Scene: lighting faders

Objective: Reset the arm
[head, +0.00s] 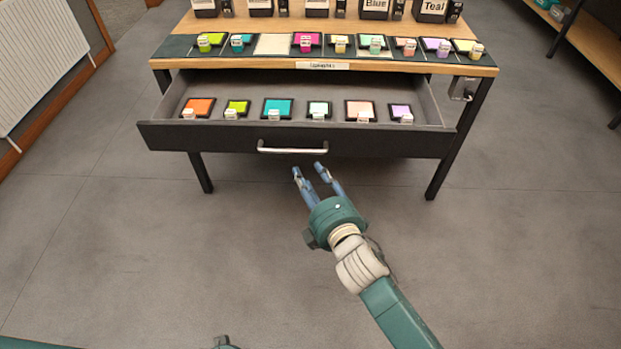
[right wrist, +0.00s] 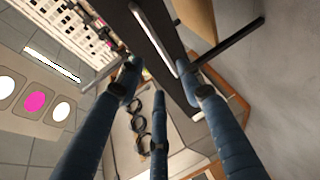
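My right arm reaches up from the bottom right of the head view. Its right gripper (head: 309,169) is open and empty, with its blue fingers apart. The fingertips are just in front of and below the silver handle (head: 292,150) of the open drawer (head: 200,140), and appear clear of it. In the right wrist view the fingers (right wrist: 160,95) are spread with nothing between them, and the handle (right wrist: 152,38) shows beyond them. My left gripper is out of view; only teal parts of my own body show at the bottom left edge.
The drawer is pulled out from the wooden table (head: 245,62) and holds several coloured swatches (head: 278,108). More swatches lie on the dark mat on top, with labelled containers (head: 376,8) behind. A radiator (head: 40,50) stands at left. The floor around my arm is clear.

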